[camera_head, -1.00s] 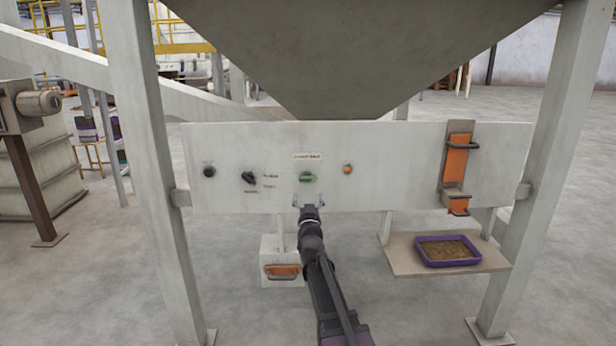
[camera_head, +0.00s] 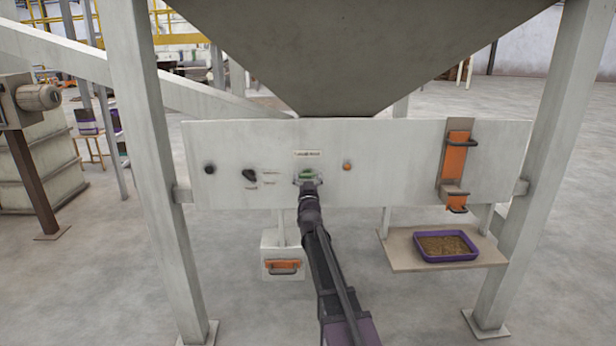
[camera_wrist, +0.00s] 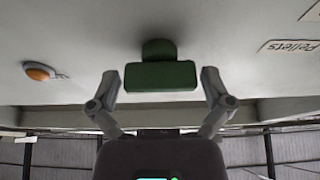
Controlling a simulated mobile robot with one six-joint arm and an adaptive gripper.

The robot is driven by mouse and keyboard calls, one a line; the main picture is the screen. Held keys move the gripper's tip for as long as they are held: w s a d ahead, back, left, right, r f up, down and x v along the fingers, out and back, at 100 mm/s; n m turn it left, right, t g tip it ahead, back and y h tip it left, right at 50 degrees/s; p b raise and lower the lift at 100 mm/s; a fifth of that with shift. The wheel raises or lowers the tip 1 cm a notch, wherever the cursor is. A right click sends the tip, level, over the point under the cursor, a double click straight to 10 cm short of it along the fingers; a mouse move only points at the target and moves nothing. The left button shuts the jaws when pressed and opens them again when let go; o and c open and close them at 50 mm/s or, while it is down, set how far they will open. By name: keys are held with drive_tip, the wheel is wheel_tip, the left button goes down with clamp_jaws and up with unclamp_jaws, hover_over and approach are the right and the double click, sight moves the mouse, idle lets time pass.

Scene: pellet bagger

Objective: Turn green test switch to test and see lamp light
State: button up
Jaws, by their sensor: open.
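The green switch (camera_wrist: 160,76) sits on the pale panel. In the wrist view its bar lies level across the picture, between my gripper's fingertips, with a gap on each side. My gripper (camera_wrist: 163,82) is open around it and does not visibly touch it. In the head view my gripper (camera_head: 308,182) covers much of the green switch (camera_head: 306,174). An orange lamp (camera_head: 347,167) is right of the switch in the head view; the same lamp (camera_wrist: 40,72) is at the left of the wrist view. I cannot tell that it is lit.
The panel (camera_head: 400,165) also bears a black selector (camera_head: 249,175), a black knob (camera_head: 209,169) and an orange-handled slide (camera_head: 457,160). A purple tray (camera_head: 447,235) of pellets rests on a shelf below right. Grey posts (camera_head: 150,190) flank the panel.

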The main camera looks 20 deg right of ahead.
drive_tip(key=c, duration=0.9)
drive_tip(key=shift+o, duration=0.2)
drive_tip(key=shift+m+h, duration=0.3)
drive_tip(key=shift+m, duration=0.3)
drive_tip(key=m+g+h, duration=0.1)
drive_tip(key=m, duration=0.1)
drive_tip(key=m+g+h+p, duration=0.1)
drive_tip(key=m, duration=0.2)
drive_tip(key=m+h, duration=0.1)
drive_tip(key=m, duration=0.2)
drive_tip(key=shift+r+g+h, duration=0.15)
drive_tip(key=shift+g+h, duration=0.15)
drive_tip(key=shift+g, duration=0.1)
drive_tip(key=m+g+p, duration=0.1)
drive_tip(key=m, duration=0.1)
drive_tip(key=m+h+p, duration=0.1)
drive_tip(key=m, duration=0.1)
drive_tip(key=shift+m+g, duration=0.4)
drive_tip(key=shift+m+g+p, duration=0.3)
drive_tip(key=shift+m+g, duration=0.1)
drive_tip(key=shift+m, duration=0.8)
drive_tip(key=shift+d, duration=0.1)
